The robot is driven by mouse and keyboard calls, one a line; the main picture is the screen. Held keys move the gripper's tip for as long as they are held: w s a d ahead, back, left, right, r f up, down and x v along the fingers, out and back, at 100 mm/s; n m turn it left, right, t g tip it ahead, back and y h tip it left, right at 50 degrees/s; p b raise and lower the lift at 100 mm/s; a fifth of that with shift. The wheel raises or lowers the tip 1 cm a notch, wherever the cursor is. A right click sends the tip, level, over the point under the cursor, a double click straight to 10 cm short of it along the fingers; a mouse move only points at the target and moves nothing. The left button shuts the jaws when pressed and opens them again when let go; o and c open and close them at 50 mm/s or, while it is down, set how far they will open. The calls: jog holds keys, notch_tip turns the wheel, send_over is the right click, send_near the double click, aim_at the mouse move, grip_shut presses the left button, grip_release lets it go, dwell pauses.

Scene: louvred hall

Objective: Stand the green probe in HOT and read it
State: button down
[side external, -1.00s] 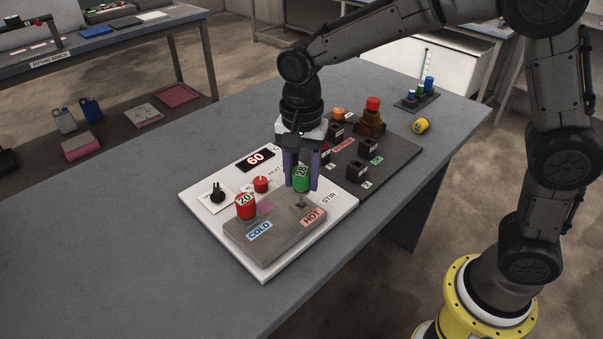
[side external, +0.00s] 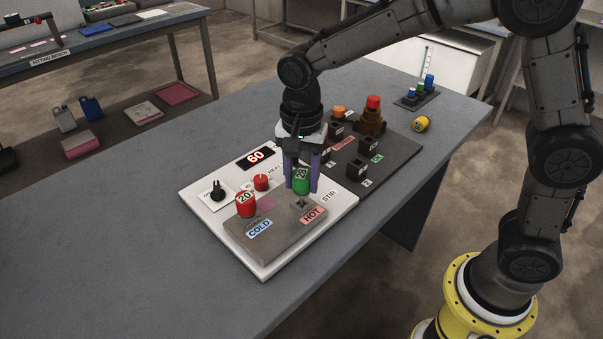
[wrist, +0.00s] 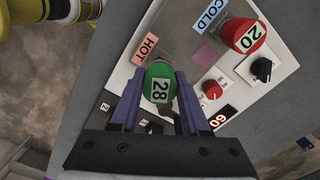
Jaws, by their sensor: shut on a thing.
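The green probe (side external: 301,179), marked 28, is between the two purple fingers of my gripper (side external: 302,182), which is shut on it. It also shows between the fingers in the wrist view (wrist: 160,86). The probe is over or just behind the HOT end of the grey block (side external: 275,236); its lower end is hidden. The HOT label (side external: 312,216) is on the block's front right, with a dark opening just behind it. A red probe (side external: 245,204), marked 20, stands at the COLD end, behind the COLD label (side external: 259,229). The display (side external: 255,157) reads 60.
A black knob (side external: 217,191) and a red knob (side external: 261,182) are on the white panel (side external: 196,188). A dark board (side external: 398,158) with several sockets adjoins on the right. A yellow piece (side external: 421,124) lies beyond it. The table's left part is clear.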

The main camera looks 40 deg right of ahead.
jog(key=shift+f, duration=1.25)
jog(key=shift+c, duration=1.5)
grip_release()
jog(key=shift+r, duration=0.15)
jog(key=shift+r, duration=2.4)
